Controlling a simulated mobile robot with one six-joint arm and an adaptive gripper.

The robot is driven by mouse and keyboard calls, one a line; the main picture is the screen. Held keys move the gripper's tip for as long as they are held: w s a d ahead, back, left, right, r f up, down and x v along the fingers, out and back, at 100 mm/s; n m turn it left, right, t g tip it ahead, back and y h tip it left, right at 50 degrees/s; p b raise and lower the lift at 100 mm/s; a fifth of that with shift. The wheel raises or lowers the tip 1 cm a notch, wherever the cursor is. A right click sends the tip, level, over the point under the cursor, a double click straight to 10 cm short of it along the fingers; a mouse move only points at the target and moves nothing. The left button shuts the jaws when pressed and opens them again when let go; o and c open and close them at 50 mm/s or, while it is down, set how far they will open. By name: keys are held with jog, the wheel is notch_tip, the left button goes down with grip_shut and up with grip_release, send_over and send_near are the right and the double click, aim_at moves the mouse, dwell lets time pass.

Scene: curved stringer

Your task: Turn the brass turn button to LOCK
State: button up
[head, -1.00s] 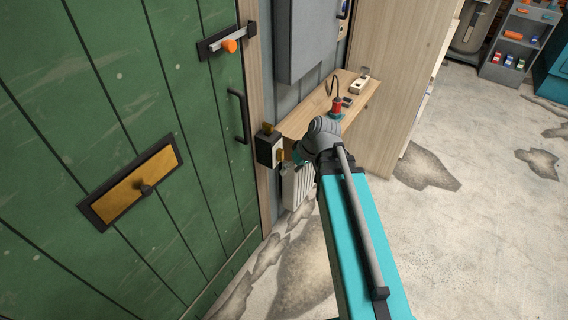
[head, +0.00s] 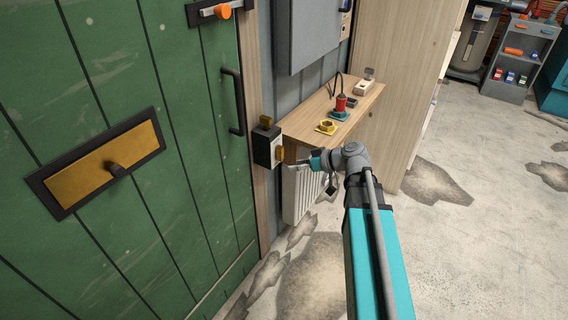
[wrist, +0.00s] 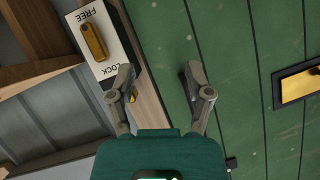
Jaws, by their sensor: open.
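The brass turn button (wrist: 93,42) sits on a white plate (wrist: 108,45) with FREE at one end and LOCK at the other, upside down in the wrist view. The button lies roughly lengthwise along the plate. In the head view, the button (head: 279,153) is on a dark box (head: 262,147) beside the green door. My gripper (wrist: 157,75) is open and empty, its fingers wide apart. In the wrist view its left fingertip overlaps the plate's LOCK end and partly hides that word; contact cannot be told. In the head view my gripper (head: 302,166) is just right of the box.
The green door (head: 190,190) has a black handle (head: 233,101) and a brass plate (head: 90,170). A wooden shelf (head: 365,100) above my gripper carries a red-topped tool (head: 340,106) and a yellow nut-like part (head: 327,127). A white radiator (head: 299,193) is below.

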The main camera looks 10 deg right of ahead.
aim_at(283, 151)
jog(key=w+d+f+n+t+y+b, duration=0.1)
jog(key=w+d+f+t+y+b, duration=0.1)
jog(key=d+f+t+b, duration=0.3)
jog(key=shift+w+d+n+t+b, duration=0.35)
jog(key=shift+w+d+b, duration=0.95)
jog(key=shift+b, duration=2.2)
jog(key=shift+s+d, duration=0.3)
jog(key=shift+d, duration=0.05)
jog(key=shift+x, duration=6.75)
grip_shut()
